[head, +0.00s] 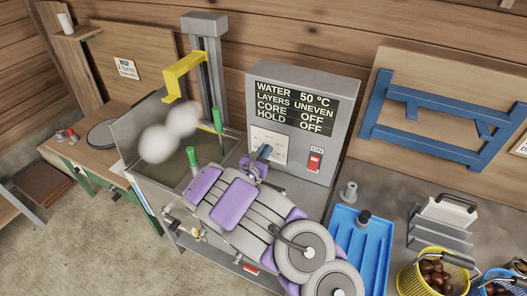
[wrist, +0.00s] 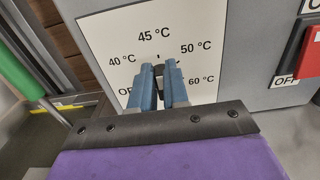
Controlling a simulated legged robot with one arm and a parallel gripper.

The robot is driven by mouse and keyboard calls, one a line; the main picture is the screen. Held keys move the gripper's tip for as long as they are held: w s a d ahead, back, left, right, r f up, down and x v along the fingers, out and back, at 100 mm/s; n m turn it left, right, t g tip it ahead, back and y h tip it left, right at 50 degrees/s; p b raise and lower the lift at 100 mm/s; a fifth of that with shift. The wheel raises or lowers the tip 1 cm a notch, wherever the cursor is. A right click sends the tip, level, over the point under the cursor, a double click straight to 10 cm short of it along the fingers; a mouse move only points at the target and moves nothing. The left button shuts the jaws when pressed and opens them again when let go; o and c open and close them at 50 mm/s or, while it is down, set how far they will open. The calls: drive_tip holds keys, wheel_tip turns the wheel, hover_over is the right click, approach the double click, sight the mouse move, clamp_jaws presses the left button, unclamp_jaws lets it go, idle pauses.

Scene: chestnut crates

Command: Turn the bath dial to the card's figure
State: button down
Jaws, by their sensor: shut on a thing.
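My gripper (wrist: 164,72), with blue fingers, is shut on the dark dial knob (wrist: 159,70), mostly hidden between the fingertips. In the head view my gripper (head: 262,152) reaches the dial plate (head: 268,141). The knob's pointer setting is unclear. A small white card (head: 126,68) hangs on the left board; its text is too small to read.
The steaming metal bath (head: 128,130) has green handles (head: 193,158) and a yellow bracket (head: 184,75) above it. A red switch (head: 314,161) sits right of the dial. A blue tray (head: 345,240) and yellow basket of chestnuts (head: 405,278) stand at right.

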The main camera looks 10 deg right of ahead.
drive_tip(key=shift+w+a+r, duration=0.15)
drive_tip(key=shift+r, duration=0.25)
drive_tip(key=c, duration=1.4)
unclamp_jaws()
drive_tip(key=shift+o, duration=1.4)
drive_tip(key=shift+f, duration=0.35)
drive_tip(key=shift+f, duration=0.1)
drive_tip(key=shift+d+f, duration=0.1)
drive_tip(key=shift+d, duration=0.15)
drive_tip(key=p+v, duration=0.3)
drive_tip(key=v, duration=1.4)
drive_tip(key=shift+a, duration=0.15)
